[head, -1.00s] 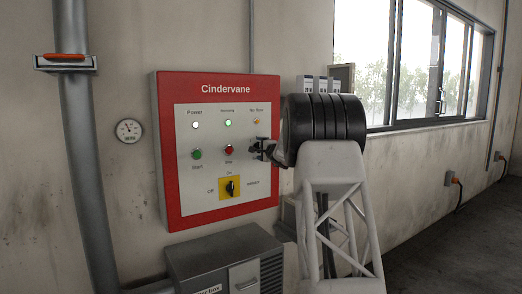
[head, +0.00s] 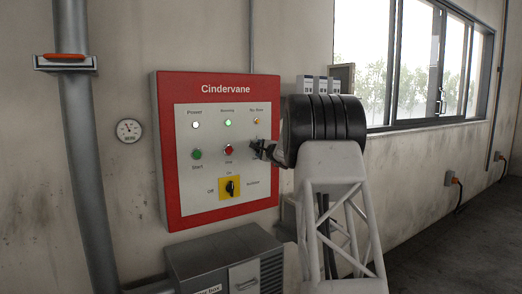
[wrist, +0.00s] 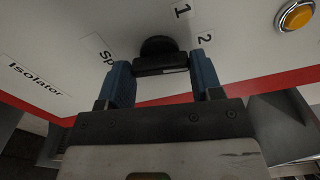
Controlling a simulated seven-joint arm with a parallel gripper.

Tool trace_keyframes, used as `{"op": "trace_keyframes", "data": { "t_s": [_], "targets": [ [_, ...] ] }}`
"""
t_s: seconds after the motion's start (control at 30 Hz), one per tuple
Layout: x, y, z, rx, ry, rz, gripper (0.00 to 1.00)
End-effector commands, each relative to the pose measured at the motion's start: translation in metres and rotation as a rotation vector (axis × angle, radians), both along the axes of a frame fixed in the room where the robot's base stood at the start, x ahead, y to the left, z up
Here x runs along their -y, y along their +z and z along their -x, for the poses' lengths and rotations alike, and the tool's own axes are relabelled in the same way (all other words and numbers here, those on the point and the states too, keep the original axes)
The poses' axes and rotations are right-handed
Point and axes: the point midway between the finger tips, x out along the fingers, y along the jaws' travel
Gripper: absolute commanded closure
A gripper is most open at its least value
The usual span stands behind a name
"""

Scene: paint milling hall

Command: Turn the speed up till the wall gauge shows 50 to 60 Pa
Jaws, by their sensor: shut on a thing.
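A red-edged control panel marked Cindervane (head: 160,150) hangs on the wall. My gripper (head: 260,149) is at the right side of its white face, below the amber lamp. In the wrist view my gripper's blue fingers (wrist: 160,68) are shut on a black knob (wrist: 158,48). A label beginning "Sp" and the marks 1 and 2 lie around the knob; the rest of the label is hidden. The round wall gauge (head: 129,130) is left of the panel. Its needle points to the upper left, but its figures are too small to read.
The white Power lamp (head: 196,125) and green Running lamp (head: 228,123) look lit. The green Start button (head: 197,155), red button (head: 229,150) and yellow-plated isolator switch (head: 231,188) are left of my gripper. A grey box (head: 215,255) stands below the panel.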

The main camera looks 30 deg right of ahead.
Motion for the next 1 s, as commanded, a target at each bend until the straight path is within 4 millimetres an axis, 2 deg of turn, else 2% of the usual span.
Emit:
{"op": "trace_keyframes", "data": {
  "t_s": [0.6,1.0],
  "targets": [
    [-0.0002,-0.0011,0.0000,-0.001,0.000,-0.490,0.64],
    [-0.0003,-0.0010,0.0001,-0.001,0.000,-0.618,0.64]
  ]
}}
